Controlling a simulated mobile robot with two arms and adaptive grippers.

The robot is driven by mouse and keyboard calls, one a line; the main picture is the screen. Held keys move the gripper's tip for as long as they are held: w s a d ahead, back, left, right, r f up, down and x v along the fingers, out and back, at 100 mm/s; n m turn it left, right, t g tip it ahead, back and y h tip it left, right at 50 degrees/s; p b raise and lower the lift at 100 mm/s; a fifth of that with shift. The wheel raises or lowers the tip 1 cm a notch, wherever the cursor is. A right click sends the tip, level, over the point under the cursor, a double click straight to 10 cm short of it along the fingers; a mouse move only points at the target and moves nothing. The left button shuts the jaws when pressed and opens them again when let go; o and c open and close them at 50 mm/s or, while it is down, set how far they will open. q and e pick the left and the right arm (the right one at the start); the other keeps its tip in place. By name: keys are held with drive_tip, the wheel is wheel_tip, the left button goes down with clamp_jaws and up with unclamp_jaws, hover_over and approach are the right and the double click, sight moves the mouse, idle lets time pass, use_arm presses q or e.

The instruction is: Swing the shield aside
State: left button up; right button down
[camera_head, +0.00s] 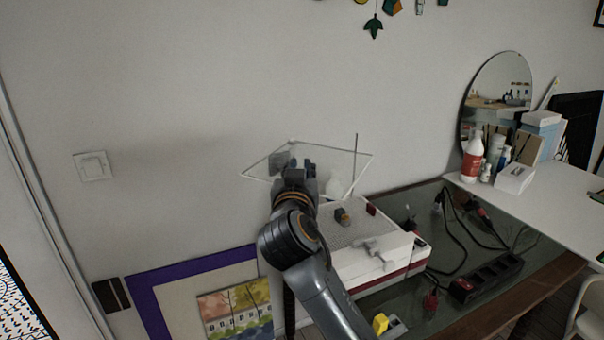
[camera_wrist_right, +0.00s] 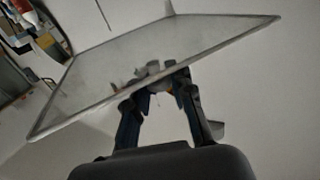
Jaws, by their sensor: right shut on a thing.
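The shield (camera_head: 343,163) is a clear, thin-edged pane above the white machine (camera_head: 380,258), close to the wall. It appears tilted in the head view. My right gripper (camera_head: 296,165) reaches up at the pane's left part and is shut on it. The right wrist view shows the shield (camera_wrist_right: 110,62) spread above the fingers, with my right gripper (camera_wrist_right: 163,78) meeting its near edge. The exact contact is partly hidden by the fingers. My left gripper is in neither view.
The machine stands on a dark glass-topped table (camera_head: 455,235) with black cables and a power strip (camera_head: 485,278). A small yellow object (camera_head: 380,323) lies near the front. A white desk (camera_head: 550,195) with bottles and a round mirror (camera_head: 497,90) is at right.

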drive_tip(key=shift+a+f, duration=0.15)
drive_tip(key=shift+f, duration=0.1)
drive_tip(key=c, duration=1.3)
unclamp_jaws()
drive_tip(key=shift+o, duration=0.6)
drive_tip(key=shift+s+r, duration=0.15)
drive_tip(key=shift+r, duration=0.05)
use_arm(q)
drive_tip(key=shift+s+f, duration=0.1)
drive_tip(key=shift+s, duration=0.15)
use_arm(e)
drive_tip(key=shift+r, duration=0.1)
